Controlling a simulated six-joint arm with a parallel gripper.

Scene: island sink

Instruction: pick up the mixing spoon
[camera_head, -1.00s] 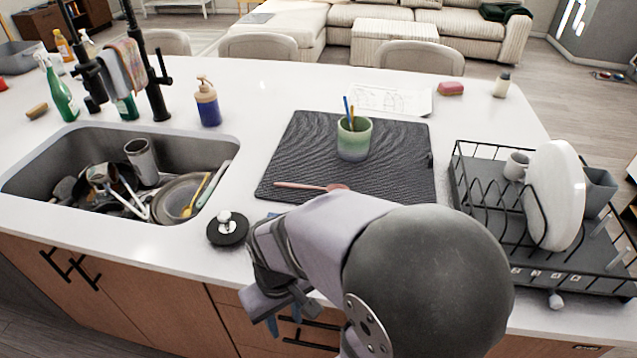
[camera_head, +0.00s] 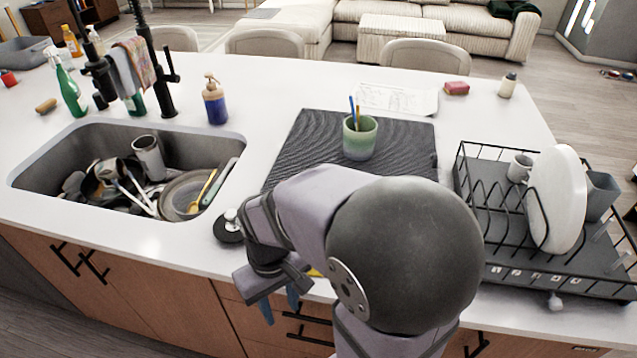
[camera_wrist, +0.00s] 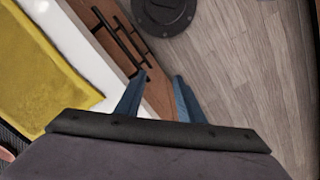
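The mixing spoon is most likely the pink spoon that lay on the dark mat (camera_head: 300,140) in the earlier head view. It is now hidden behind my arm in the head view. A pinkish bit shows at the lower left edge of the wrist view, too small to identify. My gripper (camera_head: 280,307) hangs in front of the counter's front edge, away from the mat. In the wrist view my gripper (camera_wrist: 160,82) has its two blue fingers apart with nothing between them, pointing past the counter edge towards the floor.
A green cup (camera_head: 359,138) with utensils stands on the mat. The sink (camera_head: 225,150) at left holds dishes and utensils. A dish rack (camera_head: 500,262) stands at right, a black stopper (camera_head: 228,230) near the sink. A yellow cloth-like item (camera_wrist: 45,75) lies by the counter edge.

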